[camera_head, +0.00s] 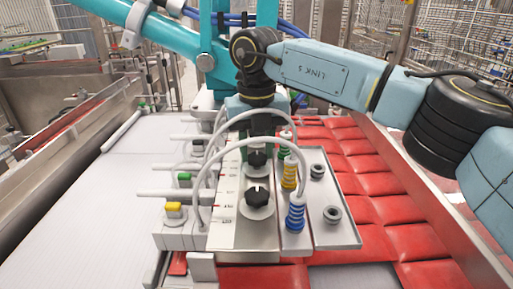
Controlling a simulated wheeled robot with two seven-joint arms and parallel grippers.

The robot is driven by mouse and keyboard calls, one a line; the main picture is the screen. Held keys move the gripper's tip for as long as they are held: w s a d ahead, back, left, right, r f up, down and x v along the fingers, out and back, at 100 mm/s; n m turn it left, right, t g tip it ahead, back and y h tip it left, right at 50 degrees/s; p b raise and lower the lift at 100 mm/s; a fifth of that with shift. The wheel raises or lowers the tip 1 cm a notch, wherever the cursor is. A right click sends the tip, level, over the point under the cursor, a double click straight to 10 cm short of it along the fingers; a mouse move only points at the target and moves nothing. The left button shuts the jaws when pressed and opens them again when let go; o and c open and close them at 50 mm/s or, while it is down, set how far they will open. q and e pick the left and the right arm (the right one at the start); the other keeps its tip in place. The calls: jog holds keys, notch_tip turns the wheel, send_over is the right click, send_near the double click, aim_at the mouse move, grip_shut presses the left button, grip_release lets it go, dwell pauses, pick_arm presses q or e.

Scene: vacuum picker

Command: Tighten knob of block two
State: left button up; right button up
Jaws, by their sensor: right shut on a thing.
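A metal panel (243,238) carries a row of black knobs. The nearest knob (258,197) stands free on a round pale base. A second black knob (257,159) sits behind it, directly below my right gripper (260,138). My right gripper points down and is shut on a black knob; its fingertips are partly hidden by the hoses, so the exact grip is hard to see. Small blocks with a yellow cap (173,207) and a green cap (184,178) line the panel's left side. My left gripper is not in view.
White hoses (204,190) arch over the knobs to a blue ringed fitting (295,214) and a yellow one (289,174). A metal plate (334,232) lies at right. A white surface (105,215) is clear at left.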

aim_at(257, 155)
jog(key=shift+r, duration=0.1)
dwell(0.4)
jog(key=o, duration=1)
notch_tip(257, 155, up, 13)
jog(key=shift+r+p, duration=0.15)
jog(key=shift+p, duration=0.25)
